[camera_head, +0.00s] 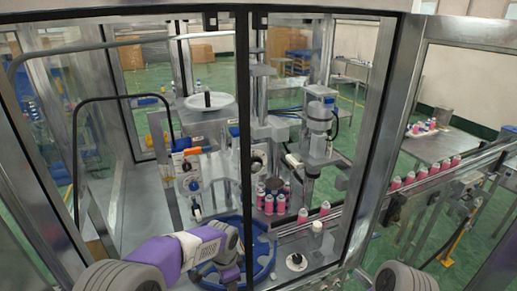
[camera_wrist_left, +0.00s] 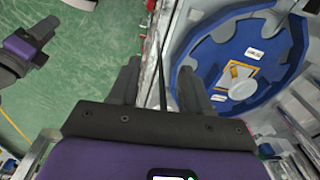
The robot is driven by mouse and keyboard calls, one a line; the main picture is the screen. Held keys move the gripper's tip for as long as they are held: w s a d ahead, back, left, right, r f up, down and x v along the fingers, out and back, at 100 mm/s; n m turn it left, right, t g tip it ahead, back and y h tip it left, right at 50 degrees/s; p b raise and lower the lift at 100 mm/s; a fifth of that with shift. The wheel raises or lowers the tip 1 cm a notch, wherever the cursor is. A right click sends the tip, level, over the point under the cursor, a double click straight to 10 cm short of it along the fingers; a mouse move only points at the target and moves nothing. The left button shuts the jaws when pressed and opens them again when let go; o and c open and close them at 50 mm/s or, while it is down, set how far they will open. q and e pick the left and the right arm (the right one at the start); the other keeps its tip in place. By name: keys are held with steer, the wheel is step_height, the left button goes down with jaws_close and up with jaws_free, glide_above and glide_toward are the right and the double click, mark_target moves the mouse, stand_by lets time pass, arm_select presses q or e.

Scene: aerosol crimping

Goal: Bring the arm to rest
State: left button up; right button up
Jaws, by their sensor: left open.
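My left arm, purple and grey, comes in from the lower left of the head view and bends at the blue star wheel (camera_head: 272,258). Its gripper is not clear there, partly hidden behind the dark door post. In the left wrist view my left gripper (camera_wrist_left: 158,84) is open, its two dark fingers spread with nothing held between them. The blue star wheel (camera_wrist_left: 288,50) lies to the right of the fingers in that view, with green floor to their left.
Metal posts and glass frame the machine closely, with a dark post (camera_head: 244,130) beside my left arm. Pink cans (camera_head: 268,204) stand by the star wheel, and more pink cans (camera_head: 425,173) line the conveyor at right. A white round dish (camera_head: 209,102) stands behind.

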arm_select(q)
step_height(320, 180, down, 10)
steer(key=n+h, duration=0.1)
steer(key=n, duration=0.2)
steer(key=s+a+f+n+h, duration=0.1)
steer(key=s+f+n+h, duration=0.1)
steer(key=s+f+n, duration=0.65)
steer(key=s+f+n+h, duration=0.1)
steer(key=s+f+n, duration=0.4)
steer(key=s, duration=0.7)
step_height(320, 180, down, 17)
steer(key=w+m+b, duration=0.1)
steer(key=b, duration=1.5)
steer(key=shift+f, duration=0.15)
arm_select(e)
step_height(320, 180, down, 17)
steer(key=w, duration=0.2)
